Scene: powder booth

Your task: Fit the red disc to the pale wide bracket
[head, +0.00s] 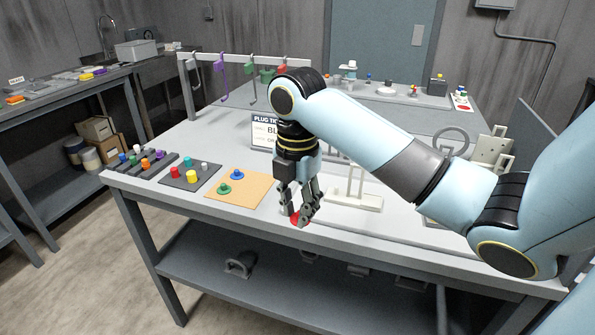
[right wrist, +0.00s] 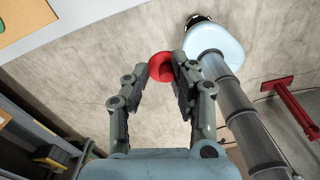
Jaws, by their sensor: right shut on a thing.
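My right gripper (head: 301,214) is shut on the red disc (head: 296,219), holding it low near the table's front edge. The right wrist view also shows the gripper (right wrist: 166,72) with the red disc (right wrist: 160,66) at its fingertips, above the floor. A pale upright frame on a flat foot (head: 355,200) stands just right of the gripper, apart from the disc. A pale plate with holes (head: 491,152) stands farther right, partly behind my right arm. I cannot tell which is the wide bracket. My left gripper is not in view.
An orange board (head: 244,197) with a blue and a green knob lies left of the gripper. A dark tray (head: 190,181) with coloured plugs is beyond it. A rail (head: 240,58) with coloured hooks and a printed card (head: 264,132) stand behind. A grey ring (head: 452,141) is at right.

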